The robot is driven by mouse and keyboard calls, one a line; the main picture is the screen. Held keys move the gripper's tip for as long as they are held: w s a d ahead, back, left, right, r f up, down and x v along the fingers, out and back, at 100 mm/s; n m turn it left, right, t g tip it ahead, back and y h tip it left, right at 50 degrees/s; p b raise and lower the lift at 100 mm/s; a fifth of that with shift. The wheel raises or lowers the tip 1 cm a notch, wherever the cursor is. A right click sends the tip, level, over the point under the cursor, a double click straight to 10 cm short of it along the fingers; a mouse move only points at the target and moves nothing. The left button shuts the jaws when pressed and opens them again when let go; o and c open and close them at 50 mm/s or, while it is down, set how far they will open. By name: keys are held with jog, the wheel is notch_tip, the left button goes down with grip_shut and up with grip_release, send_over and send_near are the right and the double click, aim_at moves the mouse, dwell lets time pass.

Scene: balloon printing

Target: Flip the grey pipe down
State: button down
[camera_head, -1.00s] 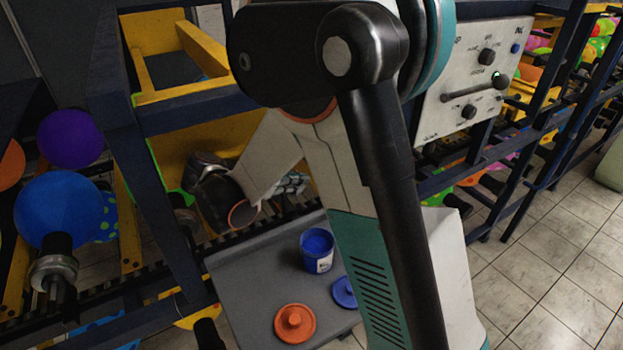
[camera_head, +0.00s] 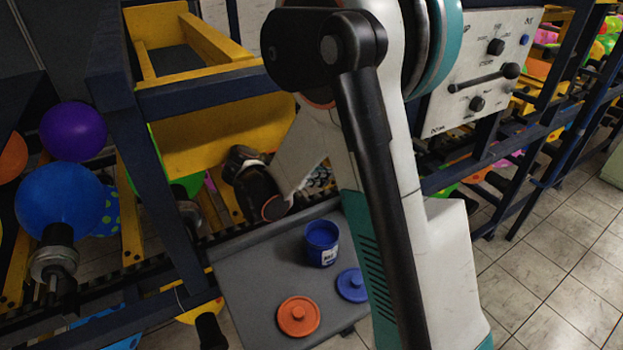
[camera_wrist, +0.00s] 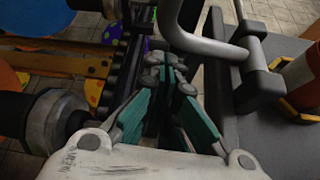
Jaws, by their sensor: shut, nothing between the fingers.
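The grey pipe (camera_wrist: 212,47) shows in the wrist view as a bent tube. It comes down from the top edge, curves just beyond and right of my fingertips, and ends at a dark block (camera_wrist: 256,88). My gripper (camera_wrist: 170,72) has teal fingers with grey tips held together, with nothing between them. The tips are close to the pipe's bend; I cannot tell whether they touch. In the head view my arm hides most of the gripper, and I cannot make out the pipe there.
A grey tray (camera_head: 250,285) holds a blue paint bucket (camera_head: 322,243), an orange lid (camera_head: 298,316) and a blue lid (camera_head: 351,285). Dark rack beams and a yellow frame (camera_head: 215,135) crowd the arm. A control panel (camera_head: 480,75) is at right. Balloons hang at left.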

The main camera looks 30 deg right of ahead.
jog(key=shift+d+f, duration=0.35)
jog(key=shift+d, duration=0.3)
jog(key=shift+r, duration=0.3)
